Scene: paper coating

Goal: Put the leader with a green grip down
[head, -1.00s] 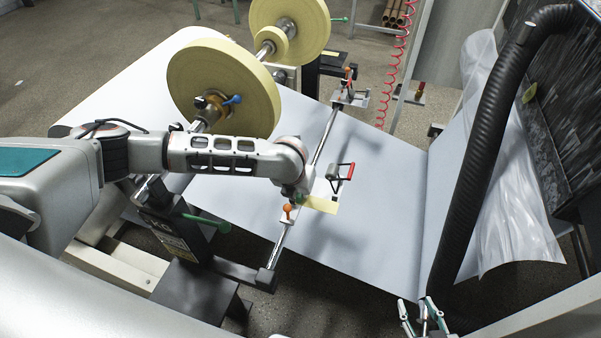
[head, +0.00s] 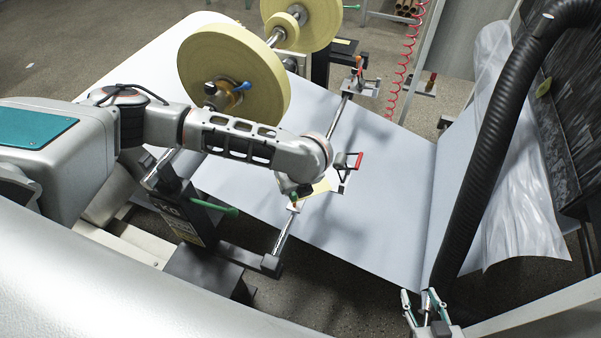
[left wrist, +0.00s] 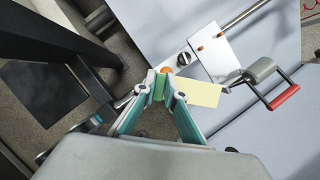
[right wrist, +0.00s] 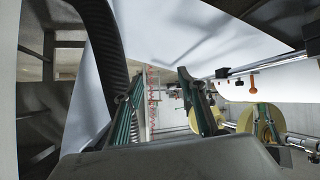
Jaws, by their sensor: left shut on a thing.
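The leader is a small pale yellow sheet (left wrist: 203,93) with a green grip (left wrist: 159,87) at its left end. My left gripper (left wrist: 165,88) is shut on the green grip. In the head view the yellow sheet (head: 319,187) shows just right of my left wrist, over the white web near the metal bar; the arm partly hides the grip. Whether the sheet touches the surface below is unclear. My right gripper (head: 426,302) is open and empty at the lower right, with spread fingers in the right wrist view (right wrist: 160,85).
A roller with a red handle (left wrist: 285,97) lies right of the leader. An orange-knobbed clamp (head: 293,206) sits on the bar (head: 283,238). Yellow rolls (head: 265,85) stand behind my left arm. A black hose (head: 490,150) rises at right. The web (head: 375,235) is clear toward the front right.

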